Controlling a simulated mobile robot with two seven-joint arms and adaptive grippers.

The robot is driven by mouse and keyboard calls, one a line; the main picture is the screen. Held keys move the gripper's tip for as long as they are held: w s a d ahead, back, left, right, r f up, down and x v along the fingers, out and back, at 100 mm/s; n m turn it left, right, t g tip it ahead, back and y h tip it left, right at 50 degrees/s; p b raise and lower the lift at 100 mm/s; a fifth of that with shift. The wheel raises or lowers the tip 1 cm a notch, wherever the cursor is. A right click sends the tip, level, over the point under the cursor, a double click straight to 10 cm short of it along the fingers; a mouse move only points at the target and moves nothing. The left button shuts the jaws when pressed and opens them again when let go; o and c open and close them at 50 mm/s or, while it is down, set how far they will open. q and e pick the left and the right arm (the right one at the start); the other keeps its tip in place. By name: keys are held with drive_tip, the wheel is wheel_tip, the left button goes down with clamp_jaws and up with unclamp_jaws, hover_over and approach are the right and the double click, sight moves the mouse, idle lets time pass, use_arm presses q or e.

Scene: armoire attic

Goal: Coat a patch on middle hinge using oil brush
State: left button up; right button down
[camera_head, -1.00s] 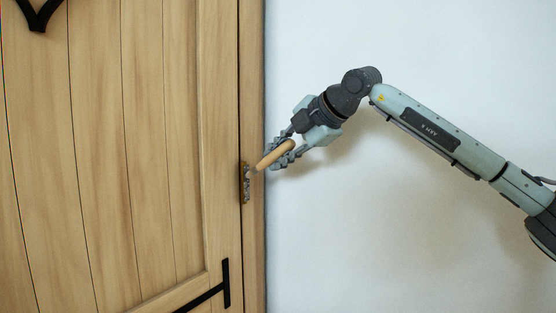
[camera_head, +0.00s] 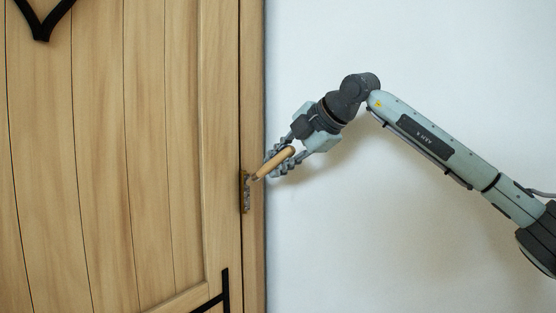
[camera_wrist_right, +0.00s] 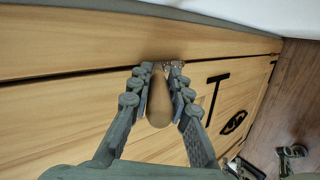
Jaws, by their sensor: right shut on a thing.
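The middle hinge (camera_head: 245,195) is a small, worn metal piece at the door's right edge, beside the frame post. My right gripper (camera_head: 277,162) is shut on the oil brush (camera_head: 274,163), around its wooden handle. The brush slants down to the left, its tip at the upper part of the hinge; I cannot tell whether they touch. In the right wrist view the brush handle (camera_wrist_right: 159,106) sits between both fingers, with bits of the hinge (camera_wrist_right: 173,64) just beyond; the bristles are hidden.
The wooden door (camera_head: 150,150) fills the left, with black ironwork (camera_head: 225,290) low down. A plain white wall (camera_head: 430,60) lies right of the door.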

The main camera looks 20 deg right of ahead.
wheel_tip(320, 180, down, 7)
drive_tip(key=b, duration=0.6)
drive_tip(key=shift+f, duration=0.15)
drive_tip(key=shift+s, duration=0.1)
idle(0.3)
drive_tip(key=s+d+b, duration=0.2)
drive_tip(key=s+d, duration=0.1)
drive_tip(key=s, duration=0.1)
drive_tip(key=shift+s+d+b, duration=0.3)
drive_tip(key=shift+s+d, duration=0.1)
idle(0.3)
